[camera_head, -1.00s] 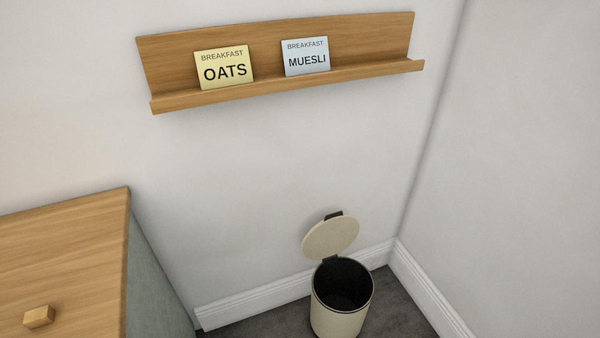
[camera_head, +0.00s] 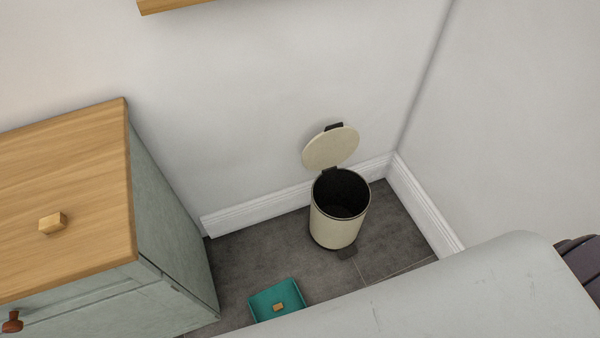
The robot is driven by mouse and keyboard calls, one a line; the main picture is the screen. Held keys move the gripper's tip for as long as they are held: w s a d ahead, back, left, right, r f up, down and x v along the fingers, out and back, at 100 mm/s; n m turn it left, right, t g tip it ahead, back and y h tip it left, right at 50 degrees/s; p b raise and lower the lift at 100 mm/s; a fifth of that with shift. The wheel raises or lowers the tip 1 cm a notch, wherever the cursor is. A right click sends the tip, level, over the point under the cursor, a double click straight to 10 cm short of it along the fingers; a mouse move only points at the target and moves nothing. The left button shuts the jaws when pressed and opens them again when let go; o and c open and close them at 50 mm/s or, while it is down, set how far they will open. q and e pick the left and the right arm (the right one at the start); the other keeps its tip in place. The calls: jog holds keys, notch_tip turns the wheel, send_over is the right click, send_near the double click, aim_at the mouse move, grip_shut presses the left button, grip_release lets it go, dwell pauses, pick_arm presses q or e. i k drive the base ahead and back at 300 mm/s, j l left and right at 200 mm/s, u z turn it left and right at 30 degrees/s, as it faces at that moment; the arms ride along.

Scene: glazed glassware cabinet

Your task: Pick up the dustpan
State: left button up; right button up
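The dustpan (camera_head: 292,295) is a teal, shallow square pan on the grey floor at the bottom middle. A small tan block (camera_head: 278,307) lies in it. Its lower right part is hidden behind a large pale grey surface in the foreground, and I see no handle. Neither of my grippers shows in the view.
A cream pedal bin (camera_head: 335,222) with its lid open stands behind the dustpan near the corner. A green cabinet (camera_head: 172,235) with a wooden top is on the left, bearing a small wooden block (camera_head: 53,223). Bare floor (camera_head: 245,255) lies between cabinet and bin.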

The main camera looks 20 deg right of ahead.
aim_at(286, 291)
jog(key=k+l, duration=0.15)
jog(key=k, duration=0.6)
jog(key=k+l+u, duration=0.15)
jog(key=k, duration=0.55)
